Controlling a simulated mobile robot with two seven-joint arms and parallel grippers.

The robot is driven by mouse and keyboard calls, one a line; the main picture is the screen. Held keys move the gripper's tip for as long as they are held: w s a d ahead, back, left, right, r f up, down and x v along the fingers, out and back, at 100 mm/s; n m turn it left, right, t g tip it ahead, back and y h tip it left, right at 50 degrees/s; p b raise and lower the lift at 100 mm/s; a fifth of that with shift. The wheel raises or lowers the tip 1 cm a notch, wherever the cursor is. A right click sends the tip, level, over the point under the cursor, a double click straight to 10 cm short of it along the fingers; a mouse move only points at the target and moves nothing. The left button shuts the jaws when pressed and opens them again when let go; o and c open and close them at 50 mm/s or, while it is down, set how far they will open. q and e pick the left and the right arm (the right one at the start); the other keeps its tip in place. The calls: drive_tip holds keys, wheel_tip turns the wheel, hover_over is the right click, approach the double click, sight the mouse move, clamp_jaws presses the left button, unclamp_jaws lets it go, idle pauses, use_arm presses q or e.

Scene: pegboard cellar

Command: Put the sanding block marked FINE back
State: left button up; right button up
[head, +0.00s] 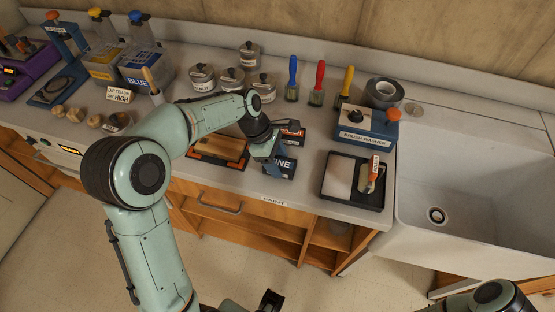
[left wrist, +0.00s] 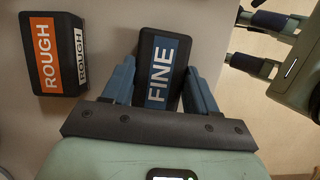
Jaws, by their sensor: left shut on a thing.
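The FINE sanding block (head: 283,167) is dark with a blue label, near the counter's front edge. My left gripper (head: 268,156) is shut on it from above. In the left wrist view the FINE block (left wrist: 160,68) sits between the two blue fingers, its lettering facing the camera. I cannot tell whether it touches the counter. The ROUGH sanding block (left wrist: 52,56), with an orange label, lies apart on the counter to the left in that view. In the head view the ROUGH block (head: 293,134) is just behind the gripper, partly hidden.
A wooden board in an orange-edged holder (head: 218,150) lies left of the gripper. A black paint tray (head: 371,196) and a blue brush washer (head: 368,126) stand right, before the sink (head: 470,180). Tins (head: 203,78) and coloured brushes (head: 318,84) stand behind.

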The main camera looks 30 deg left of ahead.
use_arm(q)
drive_tip(key=shift+f, duration=0.1)
drive_tip(key=o, duration=0.9)
drive_tip(key=shift+o, duration=0.2)
drive_tip(key=shift+r, duration=0.2)
drive_tip(key=p+v, duration=0.2)
drive_tip(key=v, duration=1)
use_arm(e)
drive_tip(key=shift+w+r, duration=0.25)
drive_tip(key=shift+r, duration=0.3)
drive_tip(key=shift+w+r, duration=0.25)
drive_tip(key=shift+r, duration=0.25)
use_arm(q)
drive_tip(key=shift+s+a+f, duration=0.1)
drive_tip(key=shift+f, duration=0.05)
use_arm(e)
drive_tip(key=shift+s, duration=0.1)
